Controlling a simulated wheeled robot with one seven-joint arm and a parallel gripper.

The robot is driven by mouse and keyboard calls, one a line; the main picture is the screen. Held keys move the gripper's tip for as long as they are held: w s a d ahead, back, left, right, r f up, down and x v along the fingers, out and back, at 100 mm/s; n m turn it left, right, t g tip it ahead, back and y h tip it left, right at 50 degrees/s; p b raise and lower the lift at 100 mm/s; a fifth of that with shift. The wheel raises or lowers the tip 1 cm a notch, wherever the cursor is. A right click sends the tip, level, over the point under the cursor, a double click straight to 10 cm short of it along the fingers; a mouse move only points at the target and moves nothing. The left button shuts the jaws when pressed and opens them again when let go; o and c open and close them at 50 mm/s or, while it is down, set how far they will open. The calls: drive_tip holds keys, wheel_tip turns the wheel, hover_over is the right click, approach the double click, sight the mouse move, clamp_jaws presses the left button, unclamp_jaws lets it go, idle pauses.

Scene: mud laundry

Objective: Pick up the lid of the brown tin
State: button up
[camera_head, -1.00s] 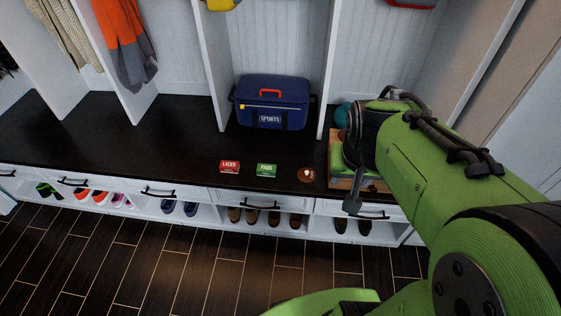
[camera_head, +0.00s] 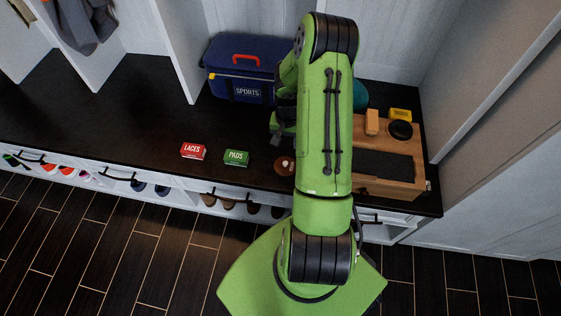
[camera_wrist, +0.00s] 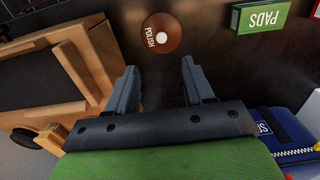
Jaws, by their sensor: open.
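The brown tin (camera_head: 285,165) is a small round tin on the dark bench top, right of the green box. In the wrist view the tin's lid (camera_wrist: 168,38) faces the camera, with the word POLISH and a pale round spot. My gripper (camera_wrist: 158,75) is open and empty, its two fingers apart. The tin lies beyond the fingertips in the wrist view, roughly in line with the gap between them and not touching them. In the head view my arm hides most of the gripper.
A green PADS box (camera_head: 236,158) and a red LACES box (camera_head: 193,150) stand left of the tin. A wooden box (camera_head: 405,188) with a brush and a black round item is to the right. A blue SPORTS bag (camera_head: 235,55) stands behind. The bench's left part is clear.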

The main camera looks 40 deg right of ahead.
drive_tip(key=b, duration=0.2)
hover_over(285, 162)
drive_tip(key=f, duration=0.8)
drive_tip(key=shift+s+a, duration=0.1)
drive_tip(key=shift+s, duration=0.25)
drive_tip(key=f+b, duration=0.1)
drive_tip(key=f, duration=0.1)
drive_tip(key=f+b, duration=0.2)
drive_tip(key=f, duration=0.1)
drive_tip(key=shift+w+f, duration=0.25)
drive_tip(key=shift+f, duration=0.05)
drive_tip(key=shift+r, duration=0.1)
clamp_jaws()
